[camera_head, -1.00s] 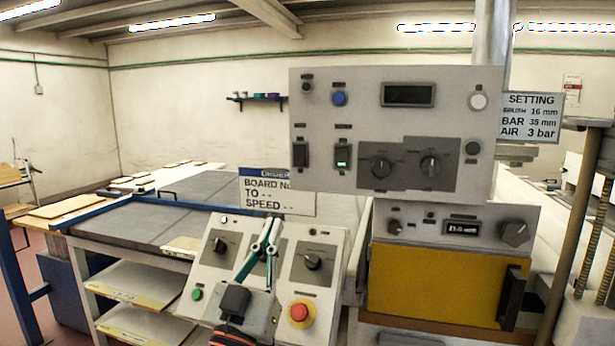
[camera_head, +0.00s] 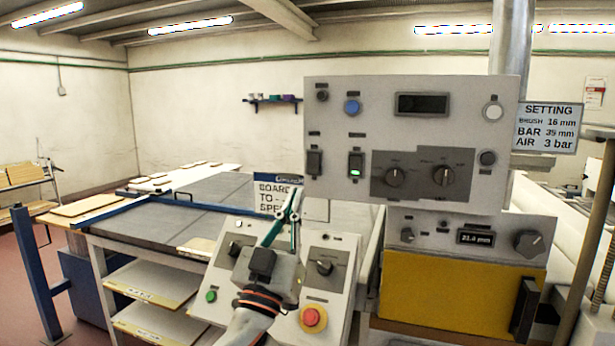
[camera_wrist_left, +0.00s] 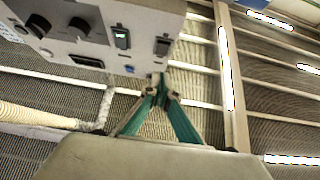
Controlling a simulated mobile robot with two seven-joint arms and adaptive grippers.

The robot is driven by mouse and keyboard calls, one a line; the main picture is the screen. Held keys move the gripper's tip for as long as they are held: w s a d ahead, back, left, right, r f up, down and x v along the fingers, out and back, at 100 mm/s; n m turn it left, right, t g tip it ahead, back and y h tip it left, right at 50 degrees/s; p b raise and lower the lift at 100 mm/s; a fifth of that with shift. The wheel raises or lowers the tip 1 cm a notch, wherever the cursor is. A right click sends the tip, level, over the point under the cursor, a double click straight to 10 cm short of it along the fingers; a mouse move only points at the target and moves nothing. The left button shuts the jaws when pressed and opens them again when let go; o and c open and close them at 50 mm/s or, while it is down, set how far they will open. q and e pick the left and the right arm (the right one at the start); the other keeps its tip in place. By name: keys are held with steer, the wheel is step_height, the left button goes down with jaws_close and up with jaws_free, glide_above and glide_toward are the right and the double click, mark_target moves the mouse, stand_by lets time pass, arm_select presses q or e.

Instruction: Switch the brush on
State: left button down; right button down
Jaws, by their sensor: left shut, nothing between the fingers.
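The grey upper control panel (camera_head: 460,115) carries two rocker switches side by side. My right gripper is out of view.
A sloped console (camera_head: 322,285) with dark knobs, a green button (camera_head: 211,296) and a red stop button (camera_head: 313,318) stands below my left gripper. A lower unit with a display (camera_head: 476,238) and yellow front (camera_head: 440,290) is below the panel. A setting sign (camera_head: 547,127) hangs right.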

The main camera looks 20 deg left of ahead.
mark_target(312, 171)
arm_select(q)
steer(key=w, duration=0.2)
steer(key=w+r, duration=0.1)
steer(key=w, duration=0.1)
steer(key=w+r, duration=0.1)
steer(key=w, duration=0.1)
steer(key=shift+w+d+r+p, duration=0.1)
steer(key=shift+w+r+p, duration=0.05)
steer(key=shift+p, duration=0.15)
steer(key=shift+w, duration=0.6)
steer(key=shift+w+f+b, duration=0.25)
steer(key=shift+w+b, duration=0.05)
steer(key=shift+w+d, duration=0.1)
steer(key=shift+w, duration=0.15)
steer(key=shift+s, duration=0.1)
